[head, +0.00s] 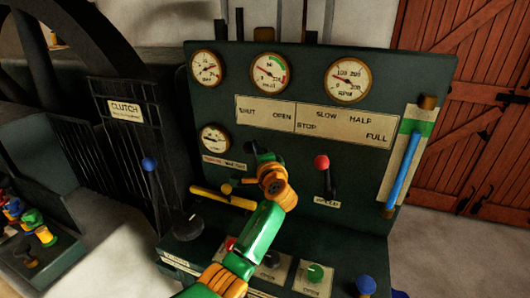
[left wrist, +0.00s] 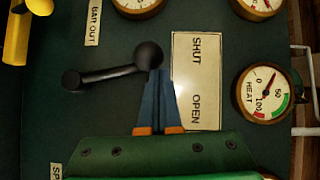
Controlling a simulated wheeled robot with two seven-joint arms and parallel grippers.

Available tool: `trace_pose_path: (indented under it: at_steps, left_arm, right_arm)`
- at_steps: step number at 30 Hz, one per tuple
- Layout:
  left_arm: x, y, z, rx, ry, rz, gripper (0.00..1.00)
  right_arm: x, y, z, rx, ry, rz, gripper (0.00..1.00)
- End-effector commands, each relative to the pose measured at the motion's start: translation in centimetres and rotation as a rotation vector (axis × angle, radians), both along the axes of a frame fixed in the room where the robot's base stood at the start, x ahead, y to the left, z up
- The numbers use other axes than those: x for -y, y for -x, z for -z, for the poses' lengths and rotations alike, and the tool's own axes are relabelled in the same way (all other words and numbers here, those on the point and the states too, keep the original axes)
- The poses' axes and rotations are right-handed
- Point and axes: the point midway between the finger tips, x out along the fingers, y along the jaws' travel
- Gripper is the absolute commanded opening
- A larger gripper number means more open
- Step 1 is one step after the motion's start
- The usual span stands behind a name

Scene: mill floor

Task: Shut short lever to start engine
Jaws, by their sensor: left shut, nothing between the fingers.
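The short black lever (left wrist: 110,74) has a round black knob (left wrist: 149,56) in the left wrist view. It leans towards the SHUT end of the SHUT/OPEN plate (left wrist: 197,80). In the head view that plate (head: 265,113) sits under the gauges, and a small dark part of the lever shows at the gripper's end, mostly hidden. My left gripper (left wrist: 158,80) is shut and empty, with its blue fingers at the knob's OPEN side. Fingertips and knob overlap in the picture; I cannot tell if they touch. My right gripper is out of view.
A red-knobbed lever (head: 323,165) stands right of my left arm. A yellow bar (head: 222,198) juts out below left, near a tall blue-knobbed clutch lever (head: 150,165). A blue bar gauge (head: 403,160) is at the panel's right edge. Push knobs line the lower ledge.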

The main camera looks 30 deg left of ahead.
Motion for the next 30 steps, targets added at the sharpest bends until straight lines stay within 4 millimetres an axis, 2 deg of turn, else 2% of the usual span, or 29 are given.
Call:
trace_pose_path:
  at_steps: [6, 12, 30]
  left_arm:
    - [-2.1, 0.5, -0.1, 0.0, -0.001, -0.001, 0.0]
    - [-3.3, 0.8, 0.1, -0.002, -0.001, -0.001, 0.0]
    - [-3.9, 1.0, 0.3, -0.001, -0.002, -0.002, 0.0]
  right_arm:
    - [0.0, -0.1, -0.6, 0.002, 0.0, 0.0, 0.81]
    - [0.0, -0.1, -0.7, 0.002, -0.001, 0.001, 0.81]
    - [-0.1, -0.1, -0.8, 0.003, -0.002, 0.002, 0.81]
